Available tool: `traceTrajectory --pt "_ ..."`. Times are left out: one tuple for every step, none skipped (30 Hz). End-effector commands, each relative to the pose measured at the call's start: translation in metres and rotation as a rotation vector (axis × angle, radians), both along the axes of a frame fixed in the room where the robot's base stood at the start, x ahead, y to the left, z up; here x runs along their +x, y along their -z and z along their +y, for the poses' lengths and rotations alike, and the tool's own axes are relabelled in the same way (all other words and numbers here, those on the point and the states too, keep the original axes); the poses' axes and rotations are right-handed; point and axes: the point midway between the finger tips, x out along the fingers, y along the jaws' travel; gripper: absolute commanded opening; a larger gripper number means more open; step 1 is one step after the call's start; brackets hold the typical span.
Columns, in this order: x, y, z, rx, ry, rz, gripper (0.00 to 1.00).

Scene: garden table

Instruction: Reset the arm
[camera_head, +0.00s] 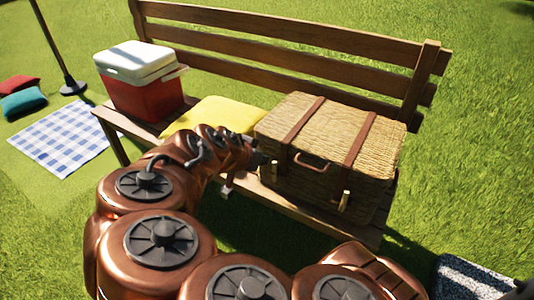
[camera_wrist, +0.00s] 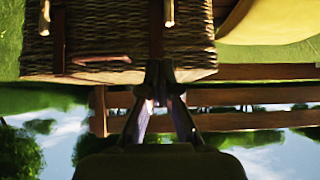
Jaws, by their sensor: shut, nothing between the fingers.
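My arm (camera_head: 165,240) curves from the bottom of the head view toward the bench. My gripper (camera_wrist: 160,72) is shut and empty in the wrist view, its fingertips together in front of the lower edge of the wicker basket (camera_wrist: 110,50) in that picture. In the head view the gripper end is at the basket's left front side, mostly hidden behind my arm. I cannot tell whether it touches the basket. The wicker basket (camera_head: 330,130) is closed, with brown straps and a handle, and sits on the bench's right part.
The wooden bench (camera_head: 300,32) has a slatted back. A red and white cooler (camera_head: 140,80) stands on its left end, with a yellow cushion (camera_head: 222,113) between. A checkered blanket (camera_head: 62,138), red and teal cushions (camera_head: 22,101), and a pole (camera_head: 55,45) are left on open grass.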

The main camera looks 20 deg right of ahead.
Motion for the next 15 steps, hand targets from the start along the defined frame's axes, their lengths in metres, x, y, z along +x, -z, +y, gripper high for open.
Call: traceTrajectory --pt "-0.002 -0.002 0.005 0.0 -0.004 -0.002 0.0" --pt "-0.004 -0.002 0.007 0.0 -0.004 -0.002 0.0" --pt "-0.006 -0.003 0.01 0.0 -0.004 -0.002 0.0" --pt "-0.007 -0.003 0.011 0.001 -0.004 -0.003 0.0" --pt "-0.008 -0.004 0.013 0.002 -0.003 -0.002 0.0" --pt "-0.009 -0.004 0.014 0.002 -0.002 -0.003 0.0" --pt "-0.01 -0.004 0.014 0.002 -0.001 -0.002 0.0" --pt "-0.011 -0.005 0.015 0.002 -0.001 -0.002 0.0" --pt "-0.011 -0.005 0.016 0.003 0.0 -0.002 0.0" --pt "-0.012 -0.005 0.016 0.003 0.0 -0.002 0.0" --pt "-0.012 -0.005 0.016 0.003 0.0 -0.002 0.0" --pt "-0.012 -0.005 0.016 0.003 0.0 -0.002 0.0" --pt "-0.013 -0.006 0.016 0.002 0.001 0.001 0.0" --pt "-0.014 -0.008 0.015 0.005 0.001 0.004 0.0" --pt "-0.016 -0.012 0.013 0.007 0.003 0.012 0.0"
